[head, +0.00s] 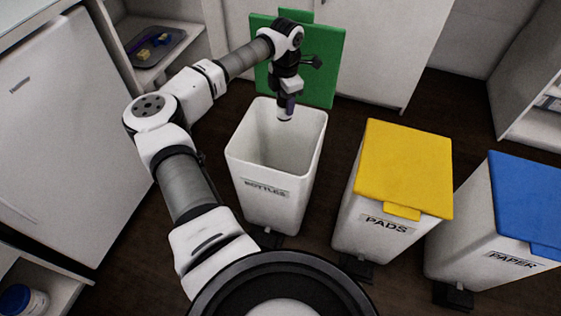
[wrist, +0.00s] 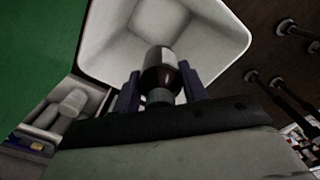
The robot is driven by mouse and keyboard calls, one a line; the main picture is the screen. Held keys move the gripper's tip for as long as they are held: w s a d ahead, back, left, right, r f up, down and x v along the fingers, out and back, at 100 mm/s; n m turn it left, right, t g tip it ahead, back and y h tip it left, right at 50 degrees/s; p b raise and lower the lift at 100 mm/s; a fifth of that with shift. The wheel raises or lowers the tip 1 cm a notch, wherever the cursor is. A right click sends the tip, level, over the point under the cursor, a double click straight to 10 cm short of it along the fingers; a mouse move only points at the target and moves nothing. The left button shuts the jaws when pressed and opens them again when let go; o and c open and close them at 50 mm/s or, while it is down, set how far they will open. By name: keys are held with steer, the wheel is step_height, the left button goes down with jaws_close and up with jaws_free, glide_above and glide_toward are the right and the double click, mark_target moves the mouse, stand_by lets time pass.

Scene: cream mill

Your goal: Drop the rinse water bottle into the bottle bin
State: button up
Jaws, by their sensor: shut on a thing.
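The bottle bin (head: 273,190) is a tall white bin labelled BOTTLES, with its green lid (head: 325,60) raised behind it. My gripper (head: 286,98) is over the bin's open top, near the back rim. It is shut on a small bottle (head: 286,110), whose pale end points down in the head view. In the wrist view the bottle (wrist: 160,68) is dark with a pale end and sits between the two fingers (wrist: 160,92). The open bin (wrist: 235,40) lies beyond it and looks empty. The bottle's label is not readable.
A bin with a shut yellow lid (head: 405,165), labelled PADS, stands to the right. A bin with a shut blue lid (head: 530,195), labelled PAPER, stands farther right. A grey tray (head: 158,46) with small items sits on a shelf at the upper left.

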step_height(320, 180, down, 5)
steer(key=b, duration=0.3)
steer(key=shift+r, duration=0.1)
steer(key=o, duration=1.1)
step_height(320, 180, up, 14)
steer(key=shift+f+p, duration=0.1)
steer(key=shift+p, duration=0.55)
